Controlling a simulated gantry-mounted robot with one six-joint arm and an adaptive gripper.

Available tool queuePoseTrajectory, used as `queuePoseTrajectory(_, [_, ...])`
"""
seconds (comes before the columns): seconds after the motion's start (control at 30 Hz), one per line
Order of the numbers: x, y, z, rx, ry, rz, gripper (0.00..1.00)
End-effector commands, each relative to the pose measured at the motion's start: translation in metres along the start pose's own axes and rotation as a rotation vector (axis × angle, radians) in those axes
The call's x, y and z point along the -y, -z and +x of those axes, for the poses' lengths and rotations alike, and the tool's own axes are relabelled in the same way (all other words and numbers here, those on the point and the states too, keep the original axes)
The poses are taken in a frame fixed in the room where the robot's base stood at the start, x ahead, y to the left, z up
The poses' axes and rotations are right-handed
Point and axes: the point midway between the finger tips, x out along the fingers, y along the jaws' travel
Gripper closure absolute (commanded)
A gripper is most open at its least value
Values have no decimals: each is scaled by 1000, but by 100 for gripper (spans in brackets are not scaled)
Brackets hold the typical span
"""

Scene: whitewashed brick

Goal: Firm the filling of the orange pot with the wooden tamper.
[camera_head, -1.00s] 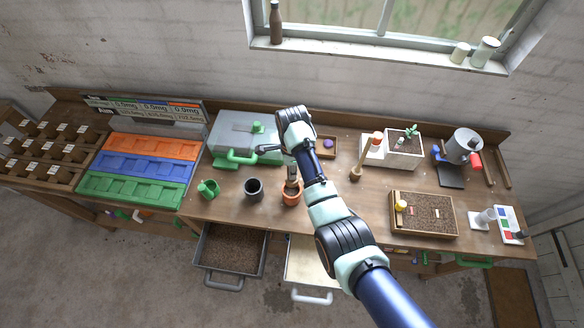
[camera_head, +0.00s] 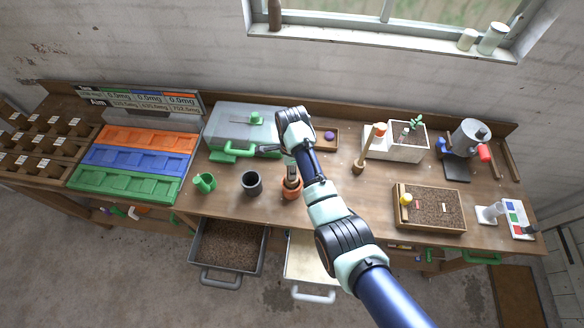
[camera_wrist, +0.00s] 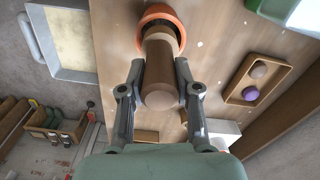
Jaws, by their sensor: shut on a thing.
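My gripper (camera_head: 291,152) is shut on the wooden tamper (camera_head: 291,170), directly over the orange pot (camera_head: 291,194). In the wrist view the two fingers of my gripper (camera_wrist: 160,92) clasp the sides of the brown wooden tamper (camera_wrist: 158,58). The tamper's far end sits within the outline of the orange pot's rim (camera_wrist: 150,11). The tamper looks upright. It hides most of the pot's inside, so I cannot tell whether its foot touches the filling.
A dark pot (camera_head: 252,184) and a small green can (camera_head: 204,183) stand left of the orange pot. A grey case (camera_head: 235,122) lies behind. A wooden tray (camera_head: 324,147) and a soil box (camera_head: 400,226) are to the right. Two drawers hang open below the front edge.

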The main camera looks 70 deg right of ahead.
Motion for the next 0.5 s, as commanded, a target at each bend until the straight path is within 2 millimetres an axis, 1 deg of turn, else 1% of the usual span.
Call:
queuePoseTrajectory(0.3, [0,0,0,0,1,0,100])
queuePoseTrajectory(0.5, [0,0,4,0,1,0,100])
